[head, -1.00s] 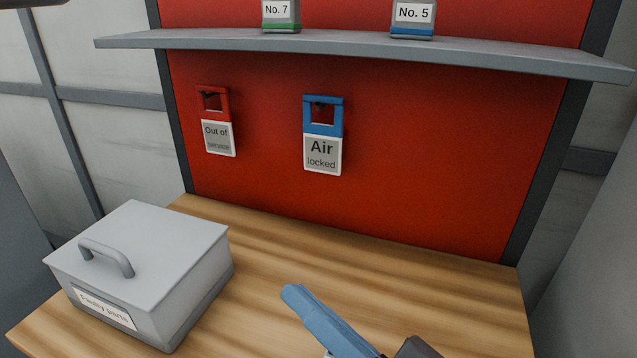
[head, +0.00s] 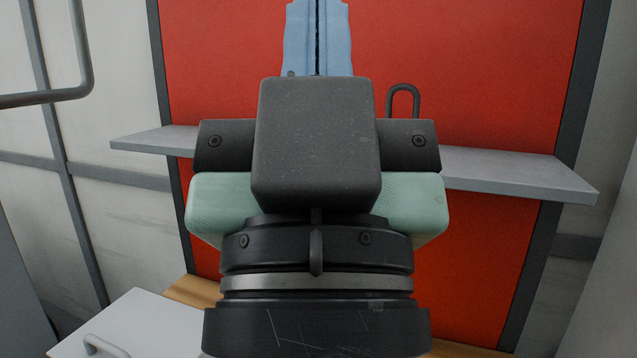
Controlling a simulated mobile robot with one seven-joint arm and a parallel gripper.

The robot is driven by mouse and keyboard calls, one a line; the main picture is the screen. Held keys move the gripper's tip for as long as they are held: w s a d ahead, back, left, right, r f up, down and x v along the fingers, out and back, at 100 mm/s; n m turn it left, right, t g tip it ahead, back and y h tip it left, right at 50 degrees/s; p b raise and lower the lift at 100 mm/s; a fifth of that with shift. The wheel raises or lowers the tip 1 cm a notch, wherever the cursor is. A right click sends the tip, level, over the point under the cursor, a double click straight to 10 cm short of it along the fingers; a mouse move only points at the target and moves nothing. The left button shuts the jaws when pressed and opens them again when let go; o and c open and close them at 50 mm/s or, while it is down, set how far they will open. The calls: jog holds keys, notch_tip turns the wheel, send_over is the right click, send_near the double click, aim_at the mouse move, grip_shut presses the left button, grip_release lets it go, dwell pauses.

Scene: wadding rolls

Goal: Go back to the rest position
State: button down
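My gripper (head: 317,38) is raised in front of the head camera and points upward. Its two light blue fingers lie side by side with only a thin dark seam between them, and I see nothing held. Its dark body and pale green part cover the middle of the view. The red board (head: 480,80) and the grey shelf (head: 520,175) are behind it. The numbered items and hanging tags seen earlier are hidden, except for a dark loop (head: 403,98) above the gripper's right side, perhaps the top of one shelf item.
The grey lidded box (head: 140,325) shows at the bottom left, with its handle partly cut off. Little of the wooden bench (head: 193,290) shows. A grey bent bar (head: 45,98) enters at the upper left. Pale walls flank the board.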

notch_tip(320, 180, up, 16)
jog(key=p, duration=1.4)
jog(key=shift+r, duration=0.2)
